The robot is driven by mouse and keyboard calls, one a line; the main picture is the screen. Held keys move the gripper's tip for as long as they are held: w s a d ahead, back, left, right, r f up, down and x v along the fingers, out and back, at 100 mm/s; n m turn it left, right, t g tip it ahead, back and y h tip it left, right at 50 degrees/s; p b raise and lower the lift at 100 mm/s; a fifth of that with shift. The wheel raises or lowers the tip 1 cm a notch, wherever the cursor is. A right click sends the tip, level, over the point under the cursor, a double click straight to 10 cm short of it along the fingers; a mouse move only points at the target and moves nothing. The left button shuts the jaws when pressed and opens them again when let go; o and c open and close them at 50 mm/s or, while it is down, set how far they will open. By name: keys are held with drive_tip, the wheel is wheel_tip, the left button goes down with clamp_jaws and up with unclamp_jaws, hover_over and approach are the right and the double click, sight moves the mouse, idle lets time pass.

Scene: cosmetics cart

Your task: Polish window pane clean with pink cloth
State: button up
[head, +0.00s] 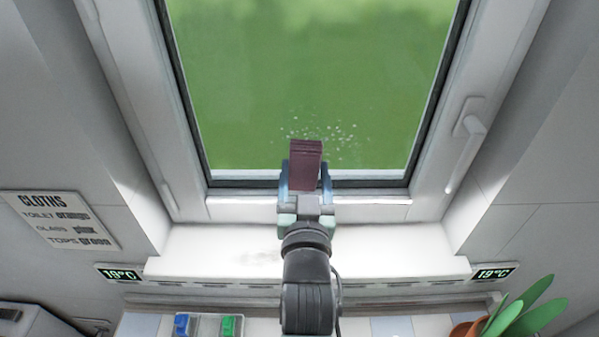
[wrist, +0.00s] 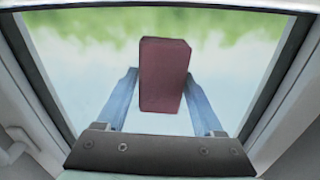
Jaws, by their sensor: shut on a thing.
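The window pane (head: 310,70) fills the upper middle of the head view, with green blur behind it. White specks (head: 345,131) are scattered on its lower middle part. My gripper (head: 305,172) is shut on a folded dark pink cloth (head: 306,150), held up in front of the lower pane just below and over part of the specks. In the wrist view the cloth (wrist: 164,75) stands between the blue fingers, with the pane (wrist: 80,60) beyond it. I cannot tell whether the cloth touches the glass.
A white frame with a handle (head: 466,150) surrounds the pane, above a sill (head: 400,250). A cloths sign (head: 60,220) is on the left wall. Blue (head: 184,326) and green (head: 231,327) items lie below, and a potted plant (head: 515,310) stands lower right.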

drive_tip(key=d+b, duration=0.1)
drive_tip(key=d, duration=0.1)
drive_tip(key=shift+d+f, duration=0.1)
drive_tip(key=shift+d, duration=0.5)
drive_tip(key=shift+a+r+p, duration=0.35)
drive_tip(key=shift+a+p, duration=0.2)
drive_tip(key=shift+a, duration=0.15)
drive_tip(key=shift+a+f+p, duration=0.1)
drive_tip(key=shift+a+p, duration=0.6)
drive_tip(key=shift+a, duration=0.75)
drive_tip(key=shift+s+a+f+p, duration=0.15)
drive_tip(key=shift+s+p, duration=0.2)
drive_tip(key=shift+s, duration=0.2)
drive_tip(key=s, duration=0.3)
drive_tip(key=shift+s+d+p, duration=0.25)
drive_tip(key=shift+s+p, duration=0.05)
drive_tip(key=shift+s, duration=0.45)
